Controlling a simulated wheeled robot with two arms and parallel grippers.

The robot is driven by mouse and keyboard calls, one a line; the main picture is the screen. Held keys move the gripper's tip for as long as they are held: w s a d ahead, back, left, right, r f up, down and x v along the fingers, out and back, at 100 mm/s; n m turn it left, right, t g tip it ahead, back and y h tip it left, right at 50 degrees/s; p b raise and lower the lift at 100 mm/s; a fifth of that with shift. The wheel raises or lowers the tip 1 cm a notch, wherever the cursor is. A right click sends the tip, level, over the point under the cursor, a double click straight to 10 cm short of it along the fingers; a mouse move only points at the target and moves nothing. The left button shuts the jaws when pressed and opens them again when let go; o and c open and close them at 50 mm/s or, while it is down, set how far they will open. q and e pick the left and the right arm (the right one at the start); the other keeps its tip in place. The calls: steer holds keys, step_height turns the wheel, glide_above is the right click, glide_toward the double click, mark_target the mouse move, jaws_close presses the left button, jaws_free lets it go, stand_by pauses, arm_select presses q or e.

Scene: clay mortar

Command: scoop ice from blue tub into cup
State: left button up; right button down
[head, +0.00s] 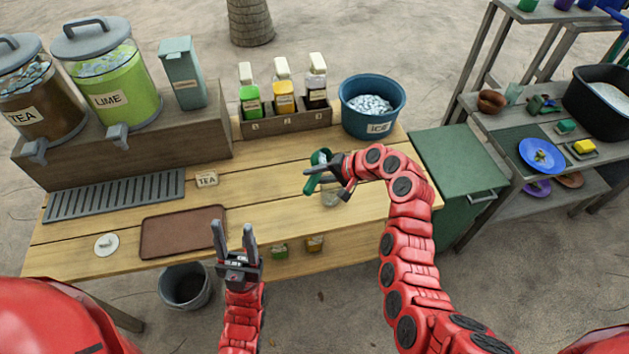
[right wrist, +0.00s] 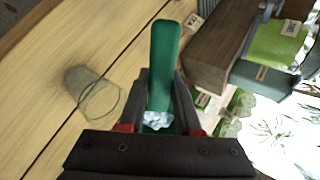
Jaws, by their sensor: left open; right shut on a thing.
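The blue tub (head: 384,129) labelled ICE stands at the back right of the wooden table, with ice (head: 370,104) inside. My right gripper (head: 314,172) is shut on a green scoop (head: 320,156), left of and below the tub in the head view. My left gripper (head: 234,232) is open and empty by the front edge.
A bottle rack (head: 287,121) stands left of the tub. Tea and lime dispensers (head: 117,88) stand at the back left. A brown tray (head: 182,232) and a white lid (head: 106,244) lie at the front left. A grey bucket (head: 185,286) stands below the table.

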steer(key=shift+d+f+t+y+b, duration=0.2)
steer(key=shift+t+y+b, duration=0.2)
steer(key=shift+y+b, duration=1.15)
steer(key=y+b, duration=0.1)
steer(key=b, duration=0.3)
steer(key=t+y+b, duration=0.1)
steer(key=b, duration=0.4)
steer(key=shift+s+d+y, duration=0.2)
steer(key=shift+d+y, duration=0.05)
steer(key=shift+d, duration=0.15)
steer(key=shift+d+r+y+b, duration=0.1)
steer(key=shift+r+y+b, duration=0.2)
steer(key=shift+b, duration=0.4)
